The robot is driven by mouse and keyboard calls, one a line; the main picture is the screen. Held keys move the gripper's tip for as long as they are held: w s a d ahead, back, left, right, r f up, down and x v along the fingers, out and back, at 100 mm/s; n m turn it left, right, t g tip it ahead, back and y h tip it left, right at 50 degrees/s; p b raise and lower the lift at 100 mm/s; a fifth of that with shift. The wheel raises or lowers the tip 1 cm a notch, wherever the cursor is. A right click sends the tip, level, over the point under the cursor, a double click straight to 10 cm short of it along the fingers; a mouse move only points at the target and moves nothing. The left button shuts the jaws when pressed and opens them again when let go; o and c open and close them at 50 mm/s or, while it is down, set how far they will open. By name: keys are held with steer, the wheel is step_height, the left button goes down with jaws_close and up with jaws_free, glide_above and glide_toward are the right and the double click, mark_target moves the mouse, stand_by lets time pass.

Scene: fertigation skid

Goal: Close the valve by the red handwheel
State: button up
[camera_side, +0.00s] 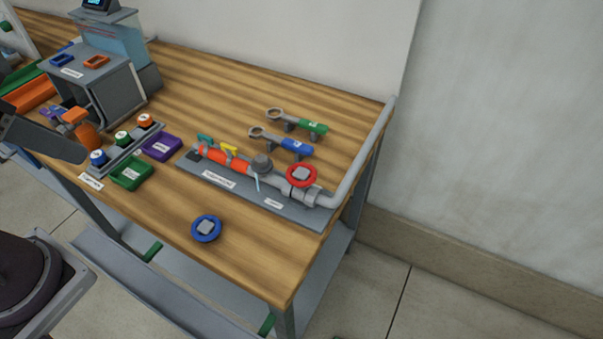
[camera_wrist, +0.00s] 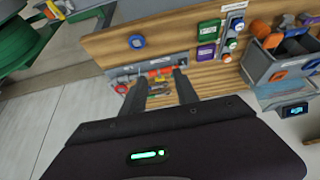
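The red handwheel (camera_side: 301,174) with a grey hub sits on a grey pipe (camera_side: 327,200) along the bench's right side. In the wrist view a small red handwheel (camera_wrist: 121,88) shows just left of my left-hand finger. My gripper (camera_wrist: 159,77) has its two dark fingers apart, with nothing held between them. It is well away from the handwheel, above and back from the bench. In the side view only dark parts of my arm show at the left edge, and the fingertips cannot be made out.
A loose-looking blue handwheel (camera_side: 206,228) lies near the bench's front edge. A green-handled wrench (camera_side: 313,127) and a blue-handled wrench (camera_side: 296,146) rest behind the pipe. Orange piping (camera_side: 222,156), a purple tray (camera_side: 162,148) and a green tray (camera_side: 131,173) are left.

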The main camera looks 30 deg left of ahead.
steer(key=o, duration=0.3)
steer(key=shift+w, duration=0.1)
steer(key=o, duration=0.6)
steer(key=w+m, duration=0.1)
steer(key=w+d+r+m, duration=0.1)
steer(key=w, duration=0.1)
steer(key=w+r+m+g, duration=0.1)
steer(key=w, duration=0.1)
steer(key=shift+w+d+r+m, duration=0.15)
steer(key=shift+w+d+m, duration=0.05)
steer(key=shift+d+m, duration=0.2)
steer(key=m+g, duration=0.5)
steer(key=m, duration=1.1)
glide_above(301, 172)
step_height(301, 172, down, 14)
steer(key=shift+a+r, duration=0.1)
step_height(301, 172, down, 7)
steer(key=shift+r, duration=0.2)
steer(key=shift+f, duration=0.35)
